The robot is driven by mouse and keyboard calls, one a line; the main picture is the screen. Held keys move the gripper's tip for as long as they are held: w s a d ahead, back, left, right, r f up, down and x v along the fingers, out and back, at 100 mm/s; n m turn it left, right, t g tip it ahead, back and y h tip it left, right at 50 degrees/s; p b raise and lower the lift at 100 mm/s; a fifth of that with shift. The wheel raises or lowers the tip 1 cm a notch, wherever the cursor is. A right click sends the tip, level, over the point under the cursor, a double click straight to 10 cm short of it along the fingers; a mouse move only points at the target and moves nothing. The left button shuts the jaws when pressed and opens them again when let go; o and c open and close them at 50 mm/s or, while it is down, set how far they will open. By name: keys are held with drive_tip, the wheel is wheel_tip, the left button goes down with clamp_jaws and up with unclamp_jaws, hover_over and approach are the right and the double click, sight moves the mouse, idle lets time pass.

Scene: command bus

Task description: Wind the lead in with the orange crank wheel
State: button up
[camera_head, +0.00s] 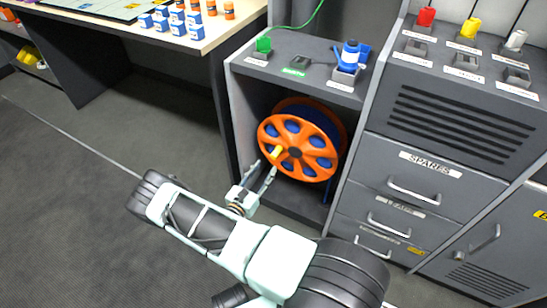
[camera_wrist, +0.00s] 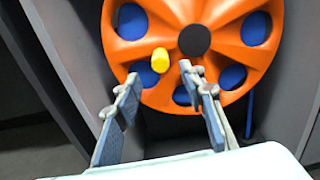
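The orange crank wheel (camera_head: 297,148) is on the front of a reel inside the open cabinet bay, with blue showing through its holes. It fills the top of the wrist view (camera_wrist: 235,60). Its yellow handle (camera_wrist: 160,60) sticks out at the wheel's lower left; the handle also shows in the head view (camera_head: 277,152). A blue strand, perhaps the lead (camera_wrist: 250,112), hangs below the wheel's right side. My gripper (camera_wrist: 157,82) is open and empty, just in front of the wheel's lower left. The handle lies beyond the fingertips, between them in the wrist view, with no visible contact.
The bay's side walls (camera_head: 237,130) stand close on both sides of the wheel. The cabinet top (camera_head: 305,75) carries a green plug (camera_head: 263,45) and a blue bottle-like item (camera_head: 349,55). Drawers with handles (camera_head: 413,190) are to the right. The floor (camera_head: 70,210) at left is clear.

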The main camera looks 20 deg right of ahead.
sight(273, 157)
drive_tip(key=b+x, duration=0.1)
drive_tip(key=x, duration=0.6)
drive_tip(key=shift+w+d, duration=0.1)
drive_tip(key=shift+d, duration=0.15)
drive_tip(key=shift+c, duration=0.5)
clamp_jaws()
